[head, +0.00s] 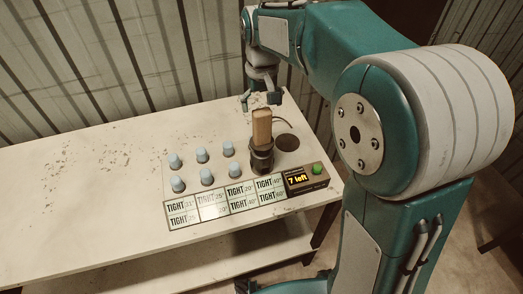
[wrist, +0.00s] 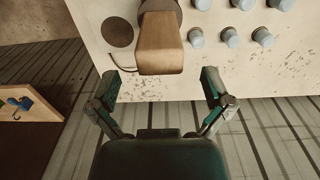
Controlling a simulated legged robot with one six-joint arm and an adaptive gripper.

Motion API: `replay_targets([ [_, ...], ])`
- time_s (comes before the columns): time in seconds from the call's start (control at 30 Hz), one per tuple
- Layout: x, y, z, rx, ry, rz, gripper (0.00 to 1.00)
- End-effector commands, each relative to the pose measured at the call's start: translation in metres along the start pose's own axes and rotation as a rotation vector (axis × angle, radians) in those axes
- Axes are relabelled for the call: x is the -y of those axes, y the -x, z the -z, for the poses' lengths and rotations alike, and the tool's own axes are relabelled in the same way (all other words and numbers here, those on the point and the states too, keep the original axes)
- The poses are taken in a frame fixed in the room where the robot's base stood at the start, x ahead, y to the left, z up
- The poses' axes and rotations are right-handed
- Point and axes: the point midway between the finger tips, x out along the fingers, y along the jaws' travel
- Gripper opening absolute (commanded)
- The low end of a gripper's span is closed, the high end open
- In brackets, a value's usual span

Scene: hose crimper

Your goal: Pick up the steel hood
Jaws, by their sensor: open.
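I cannot tell for certain which thing is the steel hood. Several small pale blue-grey caps (head: 201,155) stand upright in two rows on the white bench; some also show at the upper right of the wrist view (wrist: 230,37). Right of them stands a dark round tool (head: 262,160) with an upright wooden handle (head: 262,127). My gripper (head: 262,99) is open and empty, behind and above the handle. In the wrist view the handle (wrist: 160,48) lies ahead of the spread fingers (wrist: 160,82), apart from them.
A dark round disc (head: 287,142) lies flat right of the tool. Panels reading "TIGHT" (head: 228,198) and a "7 left" display box (head: 300,181) with a green button (head: 317,168) line the front edge. The bench's left side (head: 70,180) is clear. A corrugated wall (head: 110,55) stands behind.

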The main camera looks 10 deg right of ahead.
Motion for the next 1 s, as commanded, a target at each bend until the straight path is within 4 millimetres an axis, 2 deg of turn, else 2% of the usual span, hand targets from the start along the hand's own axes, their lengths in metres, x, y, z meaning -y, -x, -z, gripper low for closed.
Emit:
replay_targets([
  [0.2,0.000,-0.035,0.001,0.003,0.000,0.000,1.00],
  [0.3,0.000,-0.044,0.001,0.001,0.000,0.000,1.00],
  [0.57,0.000,-0.047,0.001,0.000,0.000,0.000,1.00],
  [0.67,0.000,-0.047,0.001,0.000,0.000,0.000,0.60],
  [0.7,0.000,-0.046,0.001,0.000,0.000,0.000,0.42],
  [0.8,0.000,-0.047,0.001,0.000,0.000,0.000,0.04],
  [1.0,0.000,-0.047,0.001,0.000,0.000,0.000,0.04],
])
